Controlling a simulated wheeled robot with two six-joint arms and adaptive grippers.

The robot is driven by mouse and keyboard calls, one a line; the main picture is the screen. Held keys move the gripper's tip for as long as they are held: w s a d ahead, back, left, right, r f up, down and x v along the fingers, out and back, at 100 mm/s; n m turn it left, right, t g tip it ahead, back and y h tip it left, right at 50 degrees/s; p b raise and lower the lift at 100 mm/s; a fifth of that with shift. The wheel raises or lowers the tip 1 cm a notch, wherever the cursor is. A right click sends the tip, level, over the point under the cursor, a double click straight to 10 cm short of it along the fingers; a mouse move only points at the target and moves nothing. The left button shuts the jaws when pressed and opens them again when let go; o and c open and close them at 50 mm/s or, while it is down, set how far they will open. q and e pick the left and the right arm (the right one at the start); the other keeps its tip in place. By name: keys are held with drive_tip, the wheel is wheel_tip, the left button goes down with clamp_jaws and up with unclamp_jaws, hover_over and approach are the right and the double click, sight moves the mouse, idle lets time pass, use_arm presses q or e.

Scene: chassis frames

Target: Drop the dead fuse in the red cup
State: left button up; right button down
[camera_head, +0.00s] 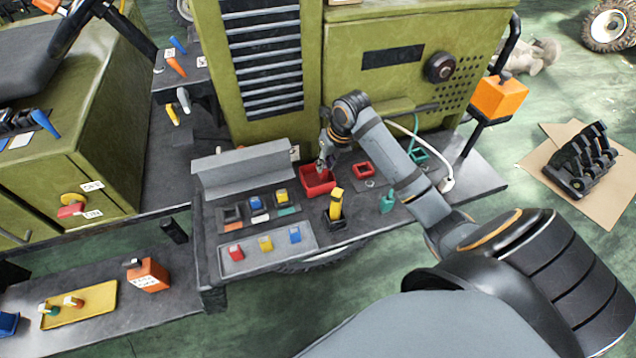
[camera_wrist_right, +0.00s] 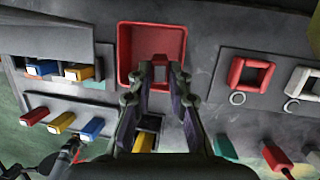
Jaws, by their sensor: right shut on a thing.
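The red cup (camera_head: 318,181) is a square, open-topped red box on the grey bench, and it also shows in the wrist view (camera_wrist_right: 127,55). My right gripper (camera_head: 325,163) is over the cup. In the wrist view its fingertips (camera_wrist_right: 161,72) overlap the cup's near part, and they are shut on a small fuse that is mostly hidden between them. A holder (camera_head: 232,214) left of the cup bears a blue fuse (camera_head: 256,202) and a yellow fuse (camera_head: 281,196). My left gripper is not in view.
A grey tray (camera_head: 280,255) at the bench's front left holds red, yellow and blue fuses. A yellow piece (camera_head: 336,203) stands in a black base just in front of the cup. A red square frame (camera_head: 363,170) lies right of the cup. A green cabinet (camera_head: 370,90) rises behind.

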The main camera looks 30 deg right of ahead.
drive_tip(key=c, duration=1.2)
unclamp_jaws()
drive_tip(key=v, duration=1.2)
drive_tip(key=shift+d, duration=0.1)
